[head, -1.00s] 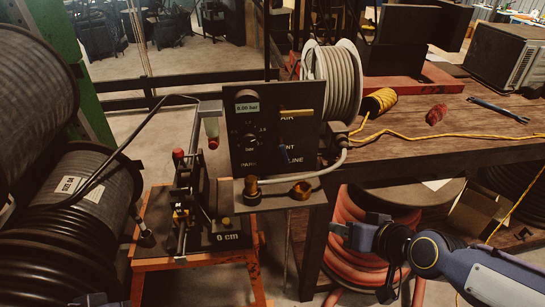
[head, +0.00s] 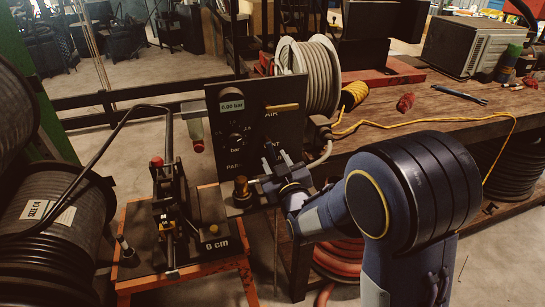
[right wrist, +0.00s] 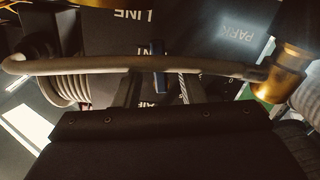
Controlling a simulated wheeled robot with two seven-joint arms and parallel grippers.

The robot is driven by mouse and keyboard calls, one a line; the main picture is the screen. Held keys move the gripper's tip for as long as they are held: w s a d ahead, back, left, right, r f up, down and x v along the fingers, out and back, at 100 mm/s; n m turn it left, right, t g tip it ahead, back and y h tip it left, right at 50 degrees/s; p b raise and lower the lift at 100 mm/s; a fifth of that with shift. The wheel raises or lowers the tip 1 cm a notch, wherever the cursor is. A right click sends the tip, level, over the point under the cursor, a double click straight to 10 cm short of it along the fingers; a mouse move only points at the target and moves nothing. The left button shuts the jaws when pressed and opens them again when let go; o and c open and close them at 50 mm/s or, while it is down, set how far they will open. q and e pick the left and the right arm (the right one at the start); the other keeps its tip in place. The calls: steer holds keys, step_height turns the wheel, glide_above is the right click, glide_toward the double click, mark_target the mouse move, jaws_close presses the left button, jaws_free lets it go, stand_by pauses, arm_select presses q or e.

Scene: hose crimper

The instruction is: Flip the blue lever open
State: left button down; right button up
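The black control panel (head: 225,120) stands upright behind the crimper, with AIR, PARK and partly hidden lettering. In the head view my right gripper (head: 271,166) is at the panel's lower right and covers the blue lever. In the right wrist view the blue lever (right wrist: 158,56) stands between the two spread fingers of my right gripper (right wrist: 157,90), with a gap showing on each side. A grey hose (right wrist: 90,66) crosses that view in front of the fingers. Contact with the lever cannot be made out. My left gripper is not in view.
A yellow handle (head: 282,107) sits above the lever, and a brass fitting (head: 242,188) stands below left, close to my gripper. The crimper (head: 168,205) on its orange stand is at left. A hose reel (head: 308,75) and workbench (head: 450,130) are behind.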

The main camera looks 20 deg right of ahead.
steer(key=shift+w, duration=1.15)
steer(key=shift+c, duration=0.2)
jaws_close()
steer(key=shift+a+f+m+b, duration=0.2)
steer(key=shift+f+m+b, duration=0.15)
steer(key=shift+m+b, duration=0.75)
steer(key=shift+a+r+m+b, duration=0.2)
steer(key=shift+m+b, duration=0.2)
steer(key=shift+b, duration=0.35)
steer(key=shift+o, duration=0.2)
jaws_free()
